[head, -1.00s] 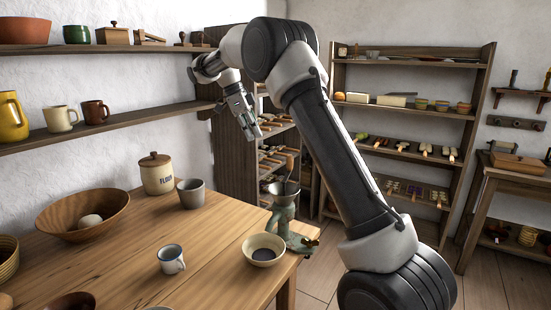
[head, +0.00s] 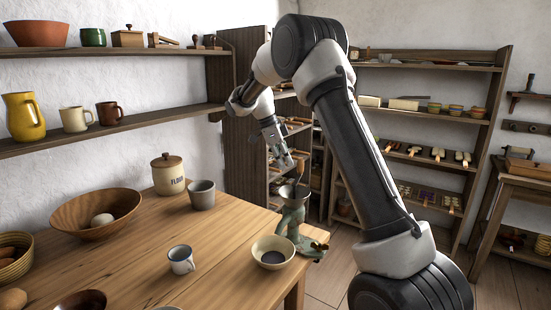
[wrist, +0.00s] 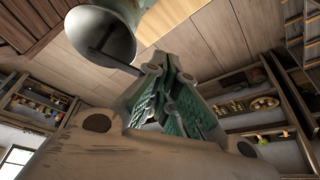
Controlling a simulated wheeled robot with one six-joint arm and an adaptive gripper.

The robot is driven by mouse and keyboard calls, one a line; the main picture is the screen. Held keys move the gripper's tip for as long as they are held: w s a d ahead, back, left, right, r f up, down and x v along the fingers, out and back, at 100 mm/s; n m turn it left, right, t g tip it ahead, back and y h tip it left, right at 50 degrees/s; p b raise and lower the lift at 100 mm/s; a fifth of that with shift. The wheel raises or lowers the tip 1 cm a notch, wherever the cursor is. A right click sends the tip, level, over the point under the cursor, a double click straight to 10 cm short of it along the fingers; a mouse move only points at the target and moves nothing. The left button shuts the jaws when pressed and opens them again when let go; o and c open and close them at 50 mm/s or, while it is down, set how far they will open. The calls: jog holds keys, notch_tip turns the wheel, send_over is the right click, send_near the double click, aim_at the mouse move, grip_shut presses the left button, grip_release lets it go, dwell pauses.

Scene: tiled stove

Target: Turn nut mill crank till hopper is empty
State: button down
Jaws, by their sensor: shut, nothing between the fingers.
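The green nut mill (head: 290,222) stands at the right end of the wooden table, with a grey funnel hopper (head: 293,192) on top. A small brown knob (head: 320,246), probably the crank handle, shows low on its right side. Whether nuts lie in the hopper I cannot tell. A cream bowl (head: 263,246) with a dark inside sits to the left of the mill's foot. My gripper (head: 286,161) is shut and empty, pointing down just above the hopper and apart from it. In the wrist view a grey round shape, likely the hopper (wrist: 103,38), is beyond my gripper (wrist: 163,72).
A grey cup (head: 201,195), a flour jar (head: 168,176), a white mug (head: 181,260) and a wooden bowl (head: 95,217) stand on the table (head: 140,250). A wall shelf (head: 150,120) with mugs is behind. A shelf rack (head: 428,115) stands at the right.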

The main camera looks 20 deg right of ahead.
jog(key=shift+s+d, duration=0.15)
jog(key=shift+d, duration=0.15)
jog(key=shift+s+d+m, duration=0.1)
jog(key=shift+d+m, duration=0.4)
jog(key=shift+m, duration=0.1)
